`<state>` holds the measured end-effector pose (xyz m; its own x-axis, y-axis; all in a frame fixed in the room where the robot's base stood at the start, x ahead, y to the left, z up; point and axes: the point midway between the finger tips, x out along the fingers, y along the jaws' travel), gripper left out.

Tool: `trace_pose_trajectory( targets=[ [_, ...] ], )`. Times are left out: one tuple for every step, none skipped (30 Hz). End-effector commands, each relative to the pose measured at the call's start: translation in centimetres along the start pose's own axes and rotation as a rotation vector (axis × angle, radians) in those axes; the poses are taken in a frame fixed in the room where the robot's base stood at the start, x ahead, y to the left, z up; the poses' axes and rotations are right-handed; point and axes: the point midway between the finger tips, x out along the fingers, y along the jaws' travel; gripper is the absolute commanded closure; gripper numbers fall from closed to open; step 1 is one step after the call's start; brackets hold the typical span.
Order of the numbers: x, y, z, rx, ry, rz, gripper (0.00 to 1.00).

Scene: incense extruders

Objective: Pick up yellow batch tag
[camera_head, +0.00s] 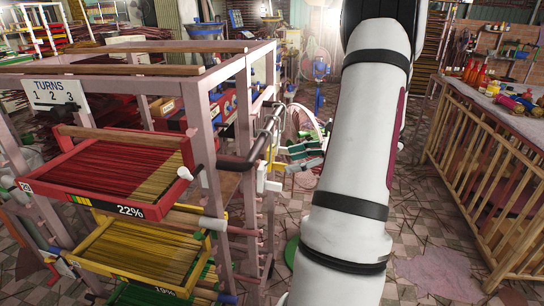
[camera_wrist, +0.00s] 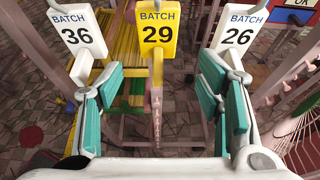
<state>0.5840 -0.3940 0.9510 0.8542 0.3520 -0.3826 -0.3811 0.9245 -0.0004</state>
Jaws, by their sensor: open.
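The yellow batch tag (camera_wrist: 157,28), marked "BATCH 29", is in the top middle of the wrist view. A narrow yellow part runs down from it to a pinkish post or bar. A white tag marked 36 (camera_wrist: 77,38) is on its left, and a white tag marked 26 (camera_wrist: 238,36) is on its right. My gripper (camera_wrist: 160,82) is open and empty, with teal pads wide apart on either side of the yellow tag's line. The tag looks beyond the fingertips, and no contact shows. In the head view my gripper (camera_head: 303,153) is beside the rack, partly behind my arm.
A pinkish rack (camera_head: 240,100) at left holds a red tray (camera_head: 75,180) of sticks marked 22% and a yellow tray (camera_head: 100,235) below. A wooden slatted stand (camera_head: 480,160) with bottles is at right. Tiled floor shows between them.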

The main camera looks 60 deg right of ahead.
Motion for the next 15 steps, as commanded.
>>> trace_pose_trajectory(
  targets=[
    [0.5,0.1,0.0,-0.001,-0.001,0.003,0.40],
    [0.8,0.1,0.0,-0.001,-0.001,0.003,0.40],
    [1.4,0.2,0.0,-0.001,-0.001,0.004,0.40],
    [1.8,0.2,-0.1,-0.001,-0.001,0.004,0.40],
    [2.3,0.3,-0.1,0.000,-0.001,0.004,0.40],
    [2.9,0.3,-0.1,0.000,-0.001,0.004,0.40],
    [3.3,0.3,-0.1,0.000,-0.001,0.004,0.40],
    [3.7,0.3,-0.1,0.000,0.000,0.004,0.40],
    [4.2,0.3,-0.1,0.000,-0.001,0.004,0.40],
    [4.5,0.3,-0.1,0.000,-0.002,0.003,0.40],
    [4.7,0.3,-0.1,0.000,-0.002,0.003,0.40],
    [4.9,0.3,-0.1,0.000,-0.001,0.002,0.40],
    [4.9,0.3,-0.1,0.000,-0.001,0.002,0.40],
    [4.9,0.3,-0.1,0.000,-0.001,0.001,0.40],
    [4.9,0.3,-0.1,0.000,-0.001,0.001,0.40]
  ],
)
